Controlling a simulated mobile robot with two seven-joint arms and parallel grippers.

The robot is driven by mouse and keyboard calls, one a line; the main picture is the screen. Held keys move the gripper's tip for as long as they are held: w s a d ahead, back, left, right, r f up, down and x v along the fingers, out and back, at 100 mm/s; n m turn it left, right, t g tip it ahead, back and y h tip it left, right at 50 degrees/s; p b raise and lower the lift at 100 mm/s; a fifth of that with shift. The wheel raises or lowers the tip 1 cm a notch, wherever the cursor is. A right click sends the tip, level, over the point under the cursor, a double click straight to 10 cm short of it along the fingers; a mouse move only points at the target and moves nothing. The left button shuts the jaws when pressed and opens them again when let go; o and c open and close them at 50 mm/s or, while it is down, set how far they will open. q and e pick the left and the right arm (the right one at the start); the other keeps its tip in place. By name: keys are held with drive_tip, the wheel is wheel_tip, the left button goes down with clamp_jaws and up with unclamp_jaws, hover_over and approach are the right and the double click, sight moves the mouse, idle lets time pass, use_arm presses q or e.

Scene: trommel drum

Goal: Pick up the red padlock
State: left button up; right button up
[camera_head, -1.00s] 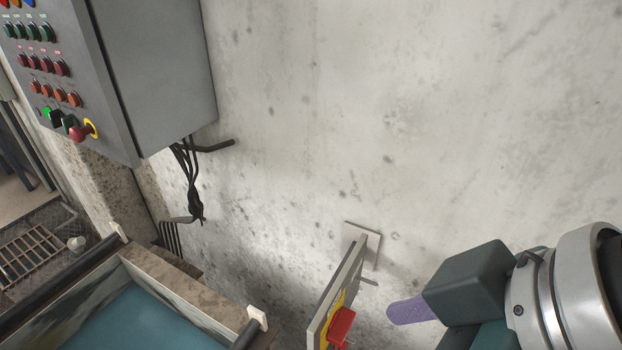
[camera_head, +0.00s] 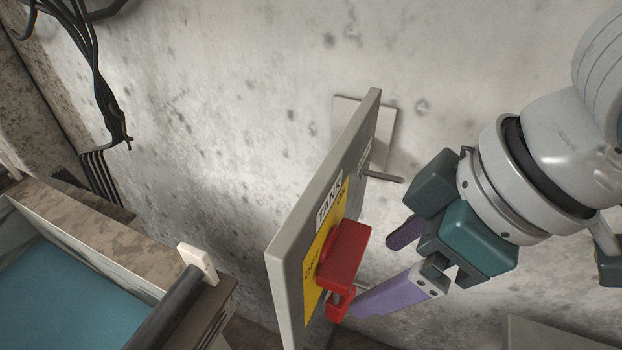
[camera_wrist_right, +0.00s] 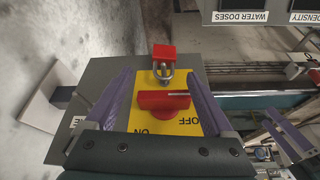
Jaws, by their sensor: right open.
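The red padlock (camera_head: 338,303) hangs below the red switch handle (camera_head: 343,254) on the yellow plate of a grey tank panel. In the right wrist view the padlock (camera_wrist_right: 163,52) shows beyond the handle (camera_wrist_right: 165,104), its metal shackle between them. My right gripper (camera_head: 376,279) is open and empty, to the right of the panel front. In the wrist view its purple fingers (camera_wrist_right: 160,78) stand on either side of the yellow plate, with the padlock just past their tips. A purple part, seemingly a finger of my left gripper (camera_wrist_right: 284,132), shows at the right of the wrist view.
The grey panel (camera_head: 290,262) stands out from the concrete wall on a bracket (camera_head: 385,120). A teal-filled trough (camera_head: 65,300) with a dark rail (camera_head: 165,315) lies at the lower left. Black cables (camera_head: 95,75) hang at the upper left.

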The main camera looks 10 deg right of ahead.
sight(365, 287)
drive_tip(key=b+x, duration=0.1)
drive_tip(key=x, duration=0.2)
drive_tip(key=shift+s+a+f, duration=0.1)
drive_tip(key=shift+f, duration=0.05)
drive_tip(key=b+x, duration=0.1)
drive_tip(key=x, duration=0.1)
drive_tip(key=b+x, duration=0.1)
drive_tip(key=x, duration=0.1)
drive_tip(key=shift+s+a, duration=0.15)
drive_tip(key=shift+s, duration=0.1)
drive_tip(key=shift+w+a+f, duration=0.15)
drive_tip(key=shift+w+f, duration=0.05)
drive_tip(key=shift+f, duration=0.15)
clamp_jaws()
